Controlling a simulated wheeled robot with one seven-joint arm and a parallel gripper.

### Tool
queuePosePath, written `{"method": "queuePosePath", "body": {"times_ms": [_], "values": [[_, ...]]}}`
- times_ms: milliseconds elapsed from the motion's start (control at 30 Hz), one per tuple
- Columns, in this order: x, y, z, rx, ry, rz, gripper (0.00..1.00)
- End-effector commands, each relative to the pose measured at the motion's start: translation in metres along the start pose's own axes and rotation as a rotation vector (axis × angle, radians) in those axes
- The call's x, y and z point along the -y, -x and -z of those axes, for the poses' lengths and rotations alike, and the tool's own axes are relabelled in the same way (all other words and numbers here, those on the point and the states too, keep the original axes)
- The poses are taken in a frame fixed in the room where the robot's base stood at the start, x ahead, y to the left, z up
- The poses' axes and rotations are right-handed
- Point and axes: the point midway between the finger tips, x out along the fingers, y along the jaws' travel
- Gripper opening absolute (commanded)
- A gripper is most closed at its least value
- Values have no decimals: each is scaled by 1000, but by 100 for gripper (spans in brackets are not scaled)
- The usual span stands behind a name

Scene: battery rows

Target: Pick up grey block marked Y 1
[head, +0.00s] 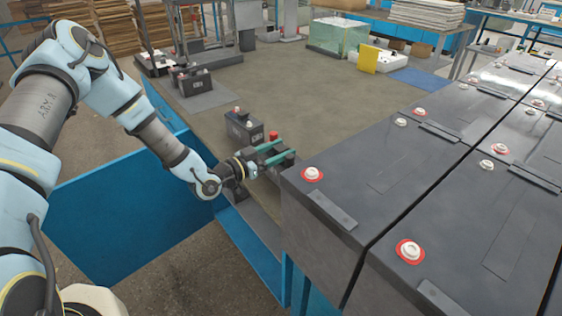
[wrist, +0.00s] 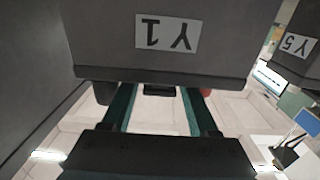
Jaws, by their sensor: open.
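The grey block marked Y 1 (wrist: 168,32) fills the upper middle of the wrist view, its label upside down. Its top edge faces my gripper, with a dark terminal, a red terminal and a small dark handle (wrist: 159,90) along it. My gripper (wrist: 158,94) is open, with one green finger on each side of the handle and nothing held; I cannot tell whether the fingers touch the block. In the head view my gripper (head: 288,146) is over a dark block with a red terminal (head: 273,136), beside the big battery row; its label is hidden there.
A block marked Y 5 (wrist: 296,43) is at the right of the wrist view. In the head view another dark block (head: 243,128) stands just behind my gripper. Large dark batteries (head: 375,170) crowd the right. The brown mat (head: 330,95) beyond is mostly clear.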

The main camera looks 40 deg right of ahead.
Motion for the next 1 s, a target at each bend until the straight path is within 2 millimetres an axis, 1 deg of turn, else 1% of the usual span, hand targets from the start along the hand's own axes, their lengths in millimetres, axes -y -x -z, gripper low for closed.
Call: {"method": "queuePosePath", "body": {"times_ms": [100,267,367,800,1000], "values": [[0,-4,0,0,1,1,60],[0,-4,-1,0,1,1,60],[0,-4,-1,0,1,1,50],[0,-4,-1,1,0,1,0],[0,-4,-1,1,1,1,0]]}}
